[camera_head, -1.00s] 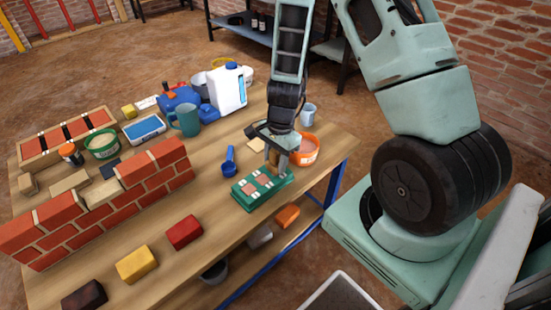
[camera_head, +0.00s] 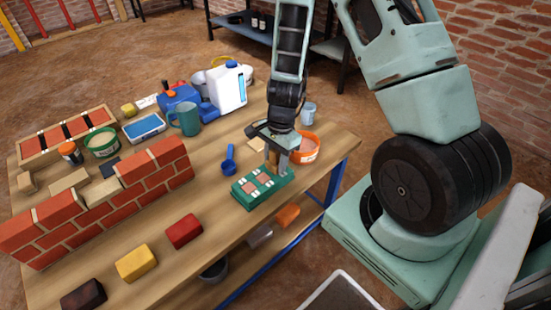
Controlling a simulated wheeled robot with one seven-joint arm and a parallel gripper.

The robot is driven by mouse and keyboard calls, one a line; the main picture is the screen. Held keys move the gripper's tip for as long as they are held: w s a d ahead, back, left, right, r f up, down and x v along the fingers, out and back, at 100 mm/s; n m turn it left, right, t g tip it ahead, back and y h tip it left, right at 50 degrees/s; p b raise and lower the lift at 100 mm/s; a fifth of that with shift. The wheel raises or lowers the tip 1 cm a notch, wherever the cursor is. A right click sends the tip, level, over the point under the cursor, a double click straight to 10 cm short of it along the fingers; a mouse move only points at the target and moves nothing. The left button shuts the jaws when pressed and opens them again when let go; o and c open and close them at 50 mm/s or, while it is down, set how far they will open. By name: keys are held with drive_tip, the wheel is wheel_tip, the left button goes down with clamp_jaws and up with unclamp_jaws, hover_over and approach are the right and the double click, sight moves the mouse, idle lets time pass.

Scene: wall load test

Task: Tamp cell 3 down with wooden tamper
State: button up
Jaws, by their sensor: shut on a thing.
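My gripper (camera_head: 279,160) points down at the far right corner of a green block with several cells (camera_head: 247,203). It is shut on the wooden tamper (camera_head: 272,157). Only a small brown part of the tamper shows beside the grey fingers, and its lower end is hidden. The cells in the green block show reddish and pale patches. I cannot tell which one is cell 3, or whether the tamper touches any cell.
An orange bucket (camera_head: 305,150) stands close behind my gripper at the right. A blue scoop (camera_head: 229,162) lies left of the green block. A low brick wall (camera_head: 110,205) fills the left. Bare tabletop (camera_head: 215,205) lies in front of the scoop.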

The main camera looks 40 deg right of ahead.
sight(274, 151)
drive_tip(key=shift+f, duration=0.45)
idle(1.1)
wheel_tip(274, 151, up, 7)
drive_tip(key=p, duration=0.6)
drive_tip(key=shift+r, duration=0.1)
idle(0.7)
